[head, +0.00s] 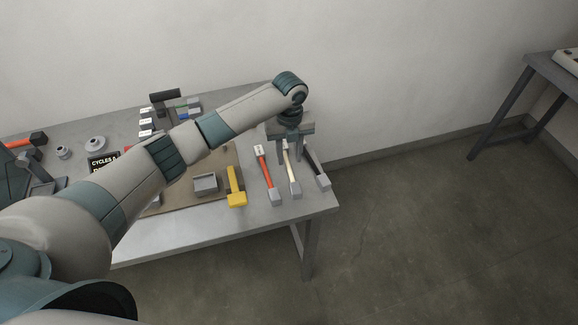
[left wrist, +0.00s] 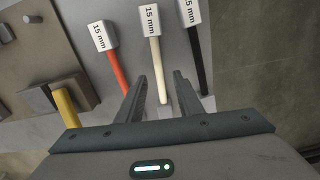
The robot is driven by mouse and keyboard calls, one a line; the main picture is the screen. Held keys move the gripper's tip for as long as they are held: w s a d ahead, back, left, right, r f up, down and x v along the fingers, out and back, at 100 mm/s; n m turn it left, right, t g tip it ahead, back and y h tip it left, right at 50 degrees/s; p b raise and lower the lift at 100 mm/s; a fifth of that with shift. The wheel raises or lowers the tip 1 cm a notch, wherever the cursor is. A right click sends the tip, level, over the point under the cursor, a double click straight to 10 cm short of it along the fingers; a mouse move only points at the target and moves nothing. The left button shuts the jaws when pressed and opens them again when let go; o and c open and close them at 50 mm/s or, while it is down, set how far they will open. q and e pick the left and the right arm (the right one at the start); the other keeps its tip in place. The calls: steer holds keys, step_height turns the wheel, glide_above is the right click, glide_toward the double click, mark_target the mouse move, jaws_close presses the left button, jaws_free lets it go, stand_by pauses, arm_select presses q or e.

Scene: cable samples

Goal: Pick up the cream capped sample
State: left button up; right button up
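The cream sample (head: 291,171) lies on the table near its right end, with a grey block at its near end. In the left wrist view, the cream cable (left wrist: 155,56) runs down from a white "15 mm" cap between my fingers. My left gripper (head: 289,160) points down over it. In the left wrist view, my left gripper (left wrist: 160,76) is open, one finger on each side of the cream cable, with no visible contact. Its height above the cable is hard to tell. My right gripper is not in view.
A red sample (head: 265,171) lies left of the cream one and a black sample (head: 317,168) right of it, both close by. The table's right edge is near.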

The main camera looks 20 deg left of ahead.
mark_target(289, 166)
arm_select(q)
step_height(289, 166, down, 3)
steer(key=shift+s+p, duration=0.1)
steer(key=shift+p, duration=0.6)
steer(key=shift+f, duration=0.55)
jaws_close()
